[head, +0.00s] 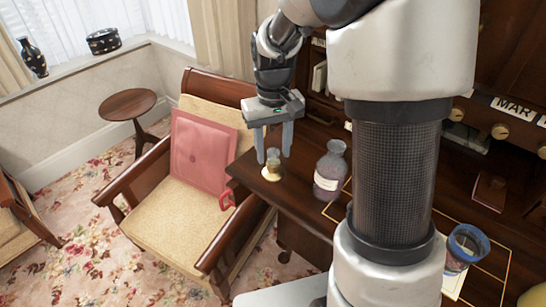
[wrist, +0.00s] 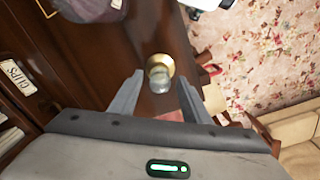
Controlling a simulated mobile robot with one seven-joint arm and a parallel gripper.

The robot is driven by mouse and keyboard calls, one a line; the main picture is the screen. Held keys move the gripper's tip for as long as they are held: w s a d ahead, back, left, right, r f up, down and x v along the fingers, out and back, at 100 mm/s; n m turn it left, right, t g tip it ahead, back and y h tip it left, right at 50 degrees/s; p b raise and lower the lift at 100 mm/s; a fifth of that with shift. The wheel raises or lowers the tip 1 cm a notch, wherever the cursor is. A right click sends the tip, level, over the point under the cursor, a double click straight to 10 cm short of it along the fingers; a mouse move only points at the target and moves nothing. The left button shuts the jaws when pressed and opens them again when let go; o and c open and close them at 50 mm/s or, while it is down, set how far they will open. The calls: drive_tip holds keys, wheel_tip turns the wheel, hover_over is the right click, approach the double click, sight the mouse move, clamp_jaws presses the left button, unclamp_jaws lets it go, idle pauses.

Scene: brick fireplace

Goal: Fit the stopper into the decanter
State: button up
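The stopper (head: 273,158) is a small glassy knob on a round gold disc, standing near the left corner of the dark wooden desk. In the wrist view the stopper (wrist: 159,79) appears between my fingers, a little beyond their tips. My gripper (head: 273,156) points down over it, open and empty; its fingers (wrist: 163,86) lie one on each side. I cannot tell whether the tips reach down to the knob. The decanter (head: 330,172), grey-purple glass with a pale label, stands upright on the desk to the right, its mouth uncovered. Its edge (wrist: 94,7) shows at the wrist view's top.
A blue-rimmed cup (head: 466,245) stands on the desk at right, past my arm. A wooden armchair (head: 160,235) with a pink cushion (head: 203,152) is left of the desk. A red ring-like object (head: 227,200) lies near the desk corner. Drawers and shelves rise behind.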

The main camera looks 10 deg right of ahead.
sight(274, 149)
drive_tip(key=c, duration=0.8)
drive_tip(key=shift+r+p, duration=1.3)
drive_tip(key=shift+r, duration=0.35)
drive_tip(key=shift+r+p, duration=0.4)
drive_tip(key=shift+r, duration=0.1)
drive_tip(key=shift+m, duration=0.5)
drive_tip(key=s+d+r, duration=0.3)
drive_tip(key=r, duration=0.2)
drive_tip(key=s+d+r+p, duration=0.1)
drive_tip(key=s+d+r, duration=0.2)
drive_tip(key=d+r, duration=0.1)
drive_tip(key=s+d+r+p, duration=0.1)
drive_tip(key=s+d+r, duration=0.2)
drive_tip(key=r, duration=0.4)
drive_tip(key=shift+s+d, duration=0.2)
drive_tip(key=shift+d, duration=0.5)
